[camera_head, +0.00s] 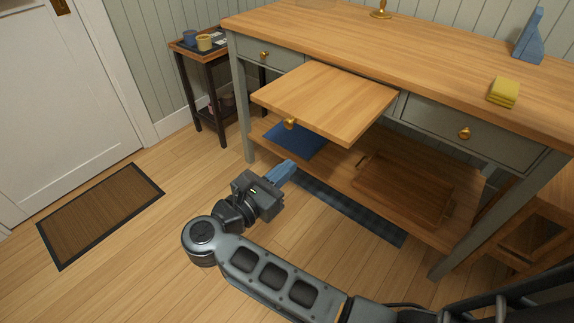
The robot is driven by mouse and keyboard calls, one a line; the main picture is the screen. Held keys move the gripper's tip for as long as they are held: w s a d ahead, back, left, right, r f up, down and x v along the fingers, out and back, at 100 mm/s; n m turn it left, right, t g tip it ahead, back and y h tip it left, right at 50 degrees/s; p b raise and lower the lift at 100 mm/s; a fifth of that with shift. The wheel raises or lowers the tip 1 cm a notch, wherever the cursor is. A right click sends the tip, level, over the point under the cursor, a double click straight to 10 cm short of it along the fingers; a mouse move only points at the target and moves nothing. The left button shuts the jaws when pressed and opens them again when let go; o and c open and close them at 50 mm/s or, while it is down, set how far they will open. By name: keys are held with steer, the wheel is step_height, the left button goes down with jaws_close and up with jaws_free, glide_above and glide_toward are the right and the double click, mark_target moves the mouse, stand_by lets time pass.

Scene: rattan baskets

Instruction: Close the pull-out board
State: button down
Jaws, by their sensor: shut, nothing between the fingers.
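The pull-out board (325,97) is a light wooden panel sticking out from the front of the grey-green desk, below the wooden desktop (400,48). It is drawn well out, between two drawers. A small brass knob (289,124) sits on its front edge. My gripper (287,168) is in front of and below the board's front edge, near the knob in the picture but apart from it. Its blue fingers are shut with nothing between them.
The left drawer (264,60) and right drawer (464,132) look shut. A lower shelf holds a blue folded item (297,140) and a brown wooden tray (403,188). A small dark side table (206,85) stands left. A doormat (101,212) lies on open floor.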

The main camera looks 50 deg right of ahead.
mark_target(368, 96)
steer(key=d+p, duration=0.1)
steer(key=d, duration=1)
steer(key=shift+w+d+p, duration=0.2)
steer(key=shift+d+p, duration=0.15)
steer(key=shift+d, duration=0.05)
steer(key=d+b, duration=0.2)
steer(key=d, duration=0.6)
steer(key=d+b, duration=0.3)
steer(key=d, duration=0.6)
steer(key=w+d+b, duration=0.1)
steer(key=d+b, duration=0.2)
steer(key=d, duration=0.6)
steer(key=shift+a, duration=0.1)
